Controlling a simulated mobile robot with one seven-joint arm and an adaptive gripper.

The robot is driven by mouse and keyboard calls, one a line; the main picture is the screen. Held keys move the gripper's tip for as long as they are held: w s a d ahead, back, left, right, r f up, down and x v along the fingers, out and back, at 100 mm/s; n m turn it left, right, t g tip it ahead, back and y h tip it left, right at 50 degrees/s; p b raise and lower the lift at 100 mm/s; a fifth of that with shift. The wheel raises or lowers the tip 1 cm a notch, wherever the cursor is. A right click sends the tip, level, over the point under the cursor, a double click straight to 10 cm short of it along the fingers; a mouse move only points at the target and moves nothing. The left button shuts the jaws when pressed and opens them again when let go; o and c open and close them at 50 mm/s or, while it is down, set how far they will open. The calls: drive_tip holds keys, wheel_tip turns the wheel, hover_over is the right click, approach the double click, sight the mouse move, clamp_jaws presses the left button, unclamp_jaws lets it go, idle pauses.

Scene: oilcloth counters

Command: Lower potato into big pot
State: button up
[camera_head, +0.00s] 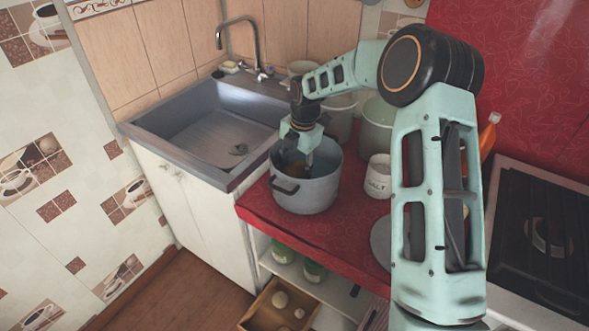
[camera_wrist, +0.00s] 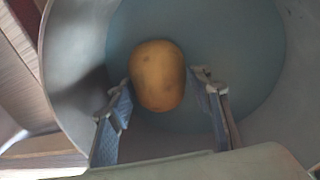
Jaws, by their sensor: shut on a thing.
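The big pot (camera_head: 306,190) is grey with dark handles and stands on the red counter beside the sink. My gripper (camera_head: 298,160) points down into the pot's mouth. In the wrist view the yellow-brown potato (camera_wrist: 158,76) lies between the two fingertips of my gripper (camera_wrist: 162,88), with the pot's blue-grey floor (camera_wrist: 240,50) behind it. The fingers are shut on the potato. The pot's wall (camera_wrist: 75,70) curves around it. Whether the potato touches the floor cannot be told. In the head view the potato is mostly hidden by the pot's rim and my gripper.
A white salt jar (camera_head: 377,177) stands right of the pot, and other pots (camera_head: 377,120) stand behind it. The metal sink (camera_head: 210,130) is at the left. A stove (camera_head: 540,240) is at the right. An open drawer (camera_head: 280,305) is below the counter.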

drive_tip(key=shift+f+b, duration=0.65)
drive_tip(key=shift+f, duration=0.5)
idle(0.4)
drive_tip(key=o, duration=1.3)
